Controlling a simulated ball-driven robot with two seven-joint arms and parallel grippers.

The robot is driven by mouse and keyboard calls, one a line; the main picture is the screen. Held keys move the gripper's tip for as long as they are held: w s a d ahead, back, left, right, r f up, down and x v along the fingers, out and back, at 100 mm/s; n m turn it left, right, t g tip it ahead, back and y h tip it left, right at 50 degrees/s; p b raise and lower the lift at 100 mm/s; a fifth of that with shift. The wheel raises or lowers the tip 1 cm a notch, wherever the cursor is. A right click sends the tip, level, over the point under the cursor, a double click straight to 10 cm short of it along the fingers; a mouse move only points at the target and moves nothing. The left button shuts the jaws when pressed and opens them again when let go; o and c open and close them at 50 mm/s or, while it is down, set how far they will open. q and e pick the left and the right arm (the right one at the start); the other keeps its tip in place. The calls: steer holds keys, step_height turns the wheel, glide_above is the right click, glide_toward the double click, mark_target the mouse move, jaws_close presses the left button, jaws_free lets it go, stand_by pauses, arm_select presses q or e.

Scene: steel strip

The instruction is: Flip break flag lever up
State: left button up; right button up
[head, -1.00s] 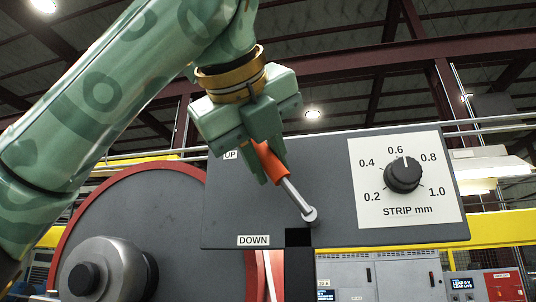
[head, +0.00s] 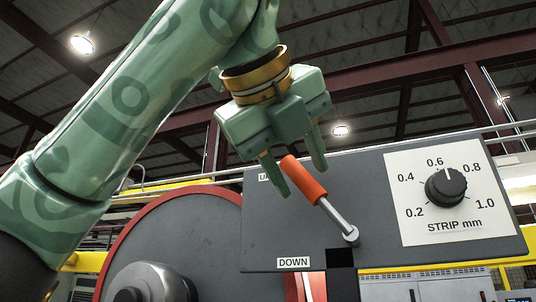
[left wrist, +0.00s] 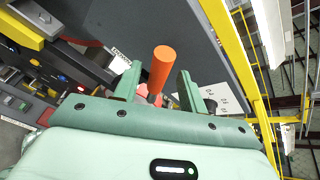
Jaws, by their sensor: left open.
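The break flag lever has an orange grip (head: 304,181) on a metal rod (head: 336,215) pivoting at the grey panel (head: 365,215). The DOWN label (head: 293,262) is clear below. My left gripper (head: 301,184) is open at the grip's upper end, with a finger on each side. In the left wrist view, the orange grip (left wrist: 161,68) stands between the open fingers (left wrist: 158,88), with gaps visible. My right gripper is not in view.
A STRIP mm dial (head: 445,188) sits on a white plate at the panel's right. A large grey disc with a red rim (head: 182,235) stands left of the panel. Yellow rails (left wrist: 262,110) and cabinets are behind.

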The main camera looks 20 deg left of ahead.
arm_select(q)
steer(key=d+v, duration=0.1)
steer(key=v, duration=1.3)
steer(key=shift+a+b, duration=0.3)
steer(key=shift+a, duration=0.05)
steer(key=shift+f, duration=0.1)
